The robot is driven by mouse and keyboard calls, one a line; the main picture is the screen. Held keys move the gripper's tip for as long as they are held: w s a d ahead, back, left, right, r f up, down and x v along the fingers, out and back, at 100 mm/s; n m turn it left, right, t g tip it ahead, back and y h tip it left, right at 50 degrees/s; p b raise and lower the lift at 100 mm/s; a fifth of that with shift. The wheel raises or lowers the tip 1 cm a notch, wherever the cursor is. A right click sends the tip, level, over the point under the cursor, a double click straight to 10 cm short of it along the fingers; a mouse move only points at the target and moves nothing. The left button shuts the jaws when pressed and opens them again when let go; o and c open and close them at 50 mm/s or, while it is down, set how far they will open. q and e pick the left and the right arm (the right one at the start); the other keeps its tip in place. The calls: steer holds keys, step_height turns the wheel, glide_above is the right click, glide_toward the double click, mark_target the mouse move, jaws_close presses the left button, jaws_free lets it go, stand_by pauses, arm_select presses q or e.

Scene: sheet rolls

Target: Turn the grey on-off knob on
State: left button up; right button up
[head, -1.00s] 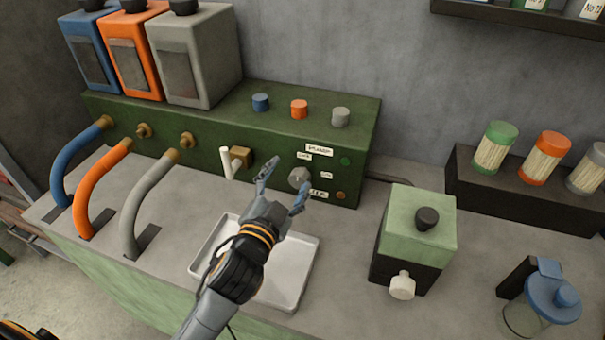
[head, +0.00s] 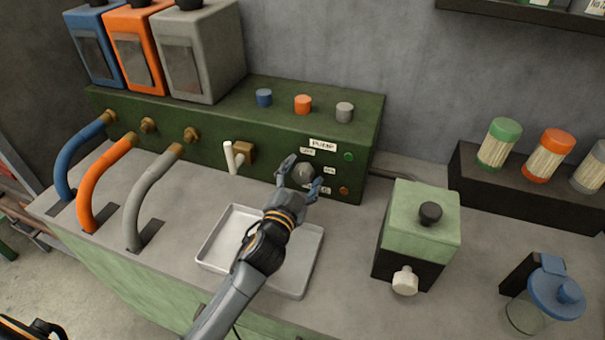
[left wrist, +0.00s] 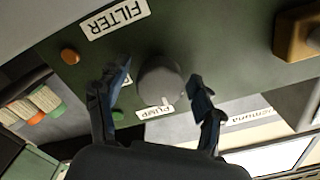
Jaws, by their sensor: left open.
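The grey round knob (head: 304,173) sits on the front of the green panel (head: 215,150), among small white labels. My left gripper (head: 301,177) is open, with one finger on each side of the knob. In the left wrist view its fingertips (left wrist: 158,78) stand apart, with visible gaps to the knob. Contact is not visible. My right gripper is not in view.
A green lamp (head: 348,157) and an orange lamp (head: 343,190) are right of the knob. A grey tray (head: 310,260) lies below my arm. A green-black box (head: 420,225) stands to the right.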

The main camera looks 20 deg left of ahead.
arm_select(q)
steer(key=shift+c, duration=0.5)
steer(key=c, duration=1.1)
steer(key=shift+o, duration=0.2)
steer(key=shift+m, duration=0.5)
steer(key=m+p, duration=0.1)
steer(key=m, duration=0.1)
steer(key=shift+m, duration=0.4)
steer(key=m+p, duration=0.1)
steer(key=m, duration=0.3)
steer(key=shift+m+p, duration=0.3)
steer(key=shift+p, duration=0.1)
steer(key=m+p, duration=0.1)
steer(key=m, duration=0.4)
steer(key=shift+m+p, duration=0.7)
steer(key=shift+m, duration=1.5)
steer(key=shift+f+m, duration=0.1)
steer(key=shift+m, duration=0.2)
